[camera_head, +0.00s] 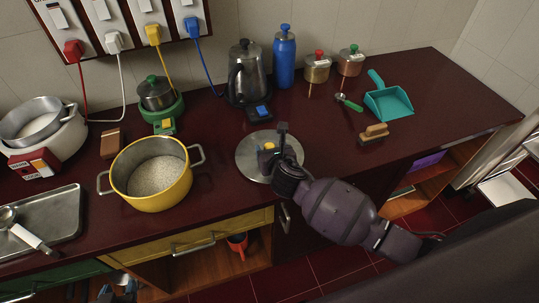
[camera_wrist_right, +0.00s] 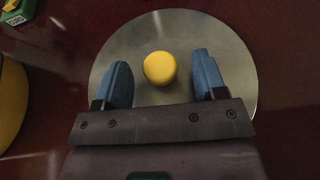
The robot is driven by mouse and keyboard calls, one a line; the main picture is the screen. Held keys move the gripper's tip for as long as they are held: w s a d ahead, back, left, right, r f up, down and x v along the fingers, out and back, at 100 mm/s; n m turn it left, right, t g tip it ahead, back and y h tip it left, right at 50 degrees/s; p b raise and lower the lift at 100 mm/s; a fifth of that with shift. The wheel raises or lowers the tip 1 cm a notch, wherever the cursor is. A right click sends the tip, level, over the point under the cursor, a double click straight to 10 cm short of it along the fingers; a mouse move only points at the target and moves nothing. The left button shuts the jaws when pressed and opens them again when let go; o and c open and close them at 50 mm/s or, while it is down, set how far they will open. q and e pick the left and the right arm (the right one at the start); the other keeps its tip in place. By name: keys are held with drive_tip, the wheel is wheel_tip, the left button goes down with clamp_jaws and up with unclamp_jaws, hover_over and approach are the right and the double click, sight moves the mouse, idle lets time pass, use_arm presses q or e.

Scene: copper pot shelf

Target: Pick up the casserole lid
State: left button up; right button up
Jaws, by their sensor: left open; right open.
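The casserole lid (camera_head: 246,142) is a round, flat metal disc with a yellow knob, lying on the dark red counter right of the yellow pot. It fills much of the right wrist view (camera_wrist_right: 229,95), its yellow knob (camera_wrist_right: 160,68) upright near the middle. My right gripper (camera_head: 267,161) is over the lid. In the wrist view its two blue fingers (camera_wrist_right: 161,72) are open, one on each side of the knob with gaps between. The arm hides part of the lid in the head view. My left gripper is not in view.
The yellow pot (camera_head: 127,184) with grainy contents stands left of the lid. A kettle (camera_head: 247,78), a blue bottle (camera_head: 284,62) and two small copper pots stand behind. A brush (camera_head: 373,133) and teal dustpan (camera_head: 388,103) lie to the right. The counter around the lid is mostly clear.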

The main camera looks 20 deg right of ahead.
drive_tip(key=shift+w+f, duration=0.15)
drive_tip(key=shift+w, duration=0.25)
drive_tip(key=c, duration=1.1)
